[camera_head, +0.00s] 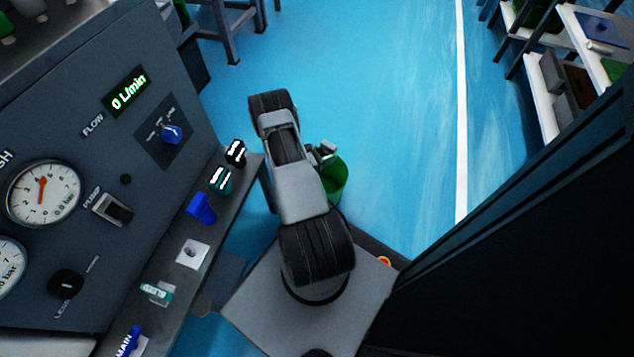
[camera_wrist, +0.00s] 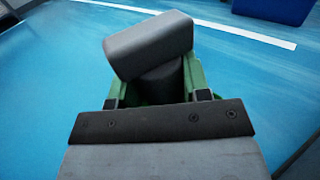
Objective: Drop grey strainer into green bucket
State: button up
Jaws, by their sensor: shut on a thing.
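The grey strainer (camera_wrist: 150,45) is held in my gripper (camera_wrist: 160,97) in the wrist view. It shows a grey block-like part, tilted, above a darker rounded part between the fingers. A small grey shape at the bucket's upper rim appears to be the strainer or my gripper; I cannot tell which. The strainer seems to be over the bucket, but its height is unclear.
A grey test panel (camera_head: 75,150) with gauges and a ledge holding several small coloured parts stands at left. A dark wall or panel (camera_head: 520,230) is at right, with shelves (camera_head: 590,50) behind it. The blue floor (camera_head: 390,120) beyond the bucket is clear.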

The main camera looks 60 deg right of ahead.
notch_tip(320, 180, down, 6)
jog(key=b, duration=0.4)
dwell(0.3)
jog(key=o, duration=1.1)
jog(key=shift+c, duration=0.2)
notch_tip(320, 180, up, 4)
jog(key=p, duration=0.3)
jog(key=shift+s+a+r, duration=0.1)
jog(key=shift+r, duration=0.15)
jog(key=s+a+r+p, duration=0.6)
jog(key=s+a+r, duration=0.2)
jog(key=a, duration=0.3)
jog(key=shift+r+p, duration=0.3)
jog(key=shift+p, duration=0.05)
